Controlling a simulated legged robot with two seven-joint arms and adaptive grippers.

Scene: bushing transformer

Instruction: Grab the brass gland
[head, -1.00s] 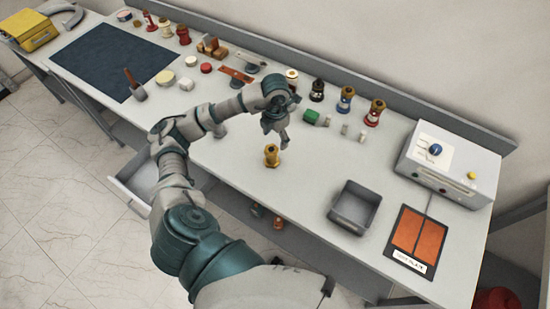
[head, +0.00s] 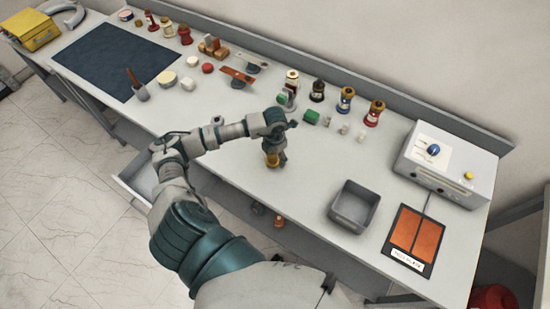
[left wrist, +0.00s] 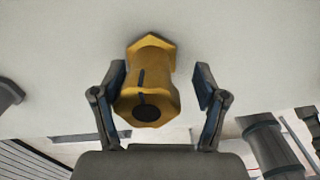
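The brass gland (head: 271,161) stands on the workbench near its front edge, in the middle of the head view, partly hidden by my left gripper (head: 274,156). In the left wrist view the brass gland (left wrist: 148,85) is a golden hexagonal body with a dark round hole in its near end. My left gripper (left wrist: 160,95) is open, with one finger on each side of the gland. The left finger is close to the gland or touching it; a clear gap shows on the right. My right gripper is not in view.
A grey open bin (head: 354,206) and an orange two-panel pad (head: 408,238) lie to the right. A grey control box (head: 447,165) stands at the right end. Several bottles, including a blue one (head: 345,100), line the back. Bare bench surrounds the gland.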

